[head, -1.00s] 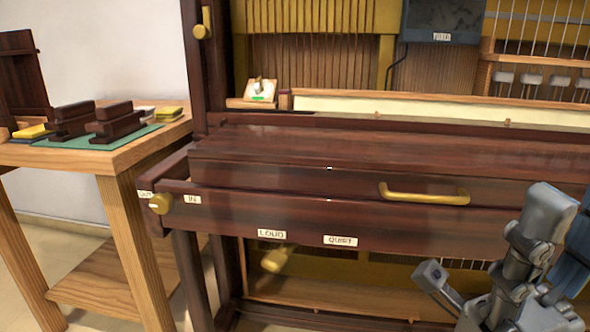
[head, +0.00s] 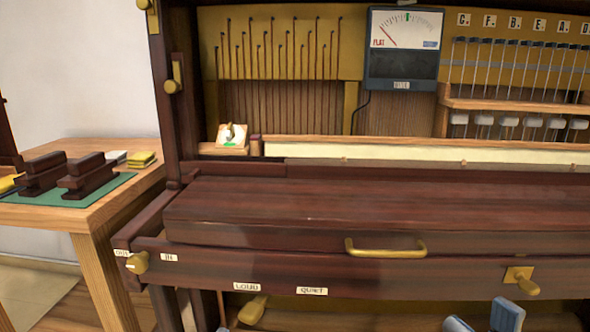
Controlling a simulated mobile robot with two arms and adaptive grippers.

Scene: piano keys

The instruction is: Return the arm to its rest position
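My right gripper (head: 482,321) shows only at the bottom edge, right of centre. Its two blue-grey fingertips stand apart with nothing between them; the rest of the hand and arm is below the frame. It is in front of and below the piano's dark wooden lid (head: 330,205), which is down, and apart from the brass lid handle (head: 385,250).
A brass knob (head: 520,280) sticks out of the front rail above the gripper. Another knob (head: 138,262) sits by the OUT and IN labels, and a brass lever (head: 253,308) hangs under LOUD. A wooden side table (head: 120,200) stands at left.

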